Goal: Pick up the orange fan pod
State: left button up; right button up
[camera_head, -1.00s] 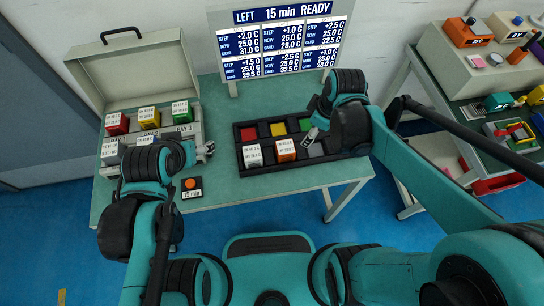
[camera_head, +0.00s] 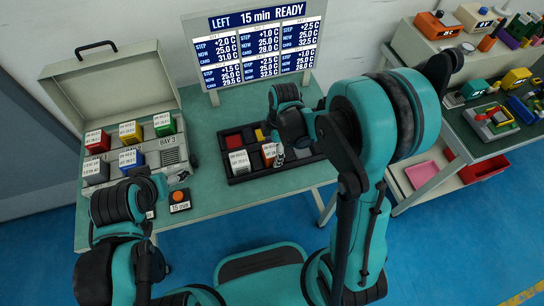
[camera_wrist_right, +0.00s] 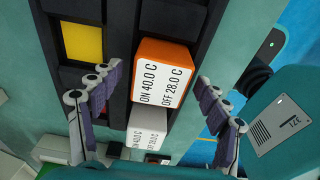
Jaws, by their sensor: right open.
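The orange fan pod (camera_wrist_right: 165,56), an orange block with a white label reading ON 40.0 C, OFF 28.0 C, stands in a slot of the dark tray (camera_wrist_right: 115,50). In the head view the orange pod (camera_head: 268,150) is in the tray's front row, partly hidden by my right gripper (camera_head: 277,152). In the wrist view my right gripper (camera_wrist_right: 160,82) is open, one finger to each side of the pod, with gaps and no visible contact. My left gripper (camera_head: 178,178) is near the case at left; its jaws are too small to judge.
A white-grey pod (camera_head: 239,162) sits directly beside the orange one; a red pad (camera_head: 234,141) and a yellow pad (camera_wrist_right: 82,42) lie in other slots. An open case (camera_head: 110,85) with several coloured pods, an orange button (camera_head: 178,196) and a display (camera_head: 255,50) share the table.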

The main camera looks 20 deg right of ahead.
aim_at(273, 151)
jog(key=shift+a+f, duration=0.1)
jog(key=shift+f, duration=0.7)
jog(key=shift+r, duration=0.1)
jog(key=shift+c, duration=0.6)
jog(key=c, duration=1.3)
jog(key=shift+r, duration=0.5)
jog(key=r, duration=0.1)
jog(key=r+p, duration=0.2)
jog(key=r, duration=0.1)
jog(key=shift+s+d, duration=0.25)
jog(key=shift+d, duration=0.05)
jog(key=s+d+r+p, duration=0.3)
jog(key=s+d+r, duration=0.3)
jog(key=s+d, duration=0.1)
jog(key=shift+s+d+p, duration=0.35)
jog(key=shift+d+p, duration=0.05)
